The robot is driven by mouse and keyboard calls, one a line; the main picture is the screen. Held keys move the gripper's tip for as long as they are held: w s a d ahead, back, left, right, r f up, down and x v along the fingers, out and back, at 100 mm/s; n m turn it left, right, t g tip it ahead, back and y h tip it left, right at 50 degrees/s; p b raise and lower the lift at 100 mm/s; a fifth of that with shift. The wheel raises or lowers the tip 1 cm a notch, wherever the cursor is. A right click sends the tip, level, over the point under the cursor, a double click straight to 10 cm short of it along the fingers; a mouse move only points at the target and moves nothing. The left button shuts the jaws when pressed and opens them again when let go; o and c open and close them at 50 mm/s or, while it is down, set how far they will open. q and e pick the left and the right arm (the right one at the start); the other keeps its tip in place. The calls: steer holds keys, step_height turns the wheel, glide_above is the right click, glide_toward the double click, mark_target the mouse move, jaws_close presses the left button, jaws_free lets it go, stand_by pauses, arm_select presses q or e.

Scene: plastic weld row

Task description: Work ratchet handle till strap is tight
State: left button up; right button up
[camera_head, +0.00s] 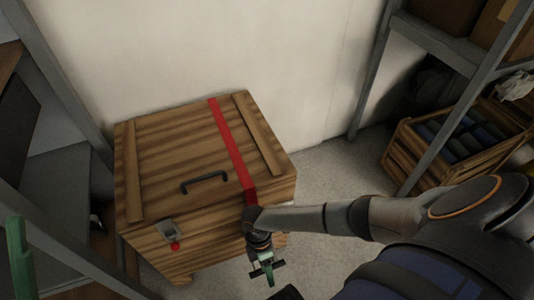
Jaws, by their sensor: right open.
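A red strap (231,146) runs over the lid of a wooden crate (165,150) and down toward its front face. My right gripper (268,271) is low in front of the crate's front right corner, pointing down, with green fingers. It is open, and nothing shows between its fingers. My right arm hides the strap's lower end, and I cannot make out a ratchet handle there.
The crate has a black lid handle (205,182) and a metal latch with a red knob (175,246). Metal shelving stands at the left and right. An open wooden crate (418,164) holds dark rolls at right. Bare floor (335,185) lies between.

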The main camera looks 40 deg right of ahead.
arm_select(q)
step_height(320, 180, up, 4)
steer(key=r+m+p, duration=0.1)
steer(key=p, duration=0.3)
steer(key=w+f+n+y, duration=0.2)
steer(key=f, duration=0.1)
steer(key=w+a+f+n+y, duration=0.1)
steer(key=y, duration=0.1)
steer(key=shift+w+f+p, duration=0.1)
steer(key=shift+f+p, duration=0.25)
steer(key=shift+f, duration=0.05)
arm_select(e)
steer(key=v, duration=1.2)
steer(key=shift+r, duration=0.2)
arm_select(q)
steer(key=shift+d, duration=0.1)
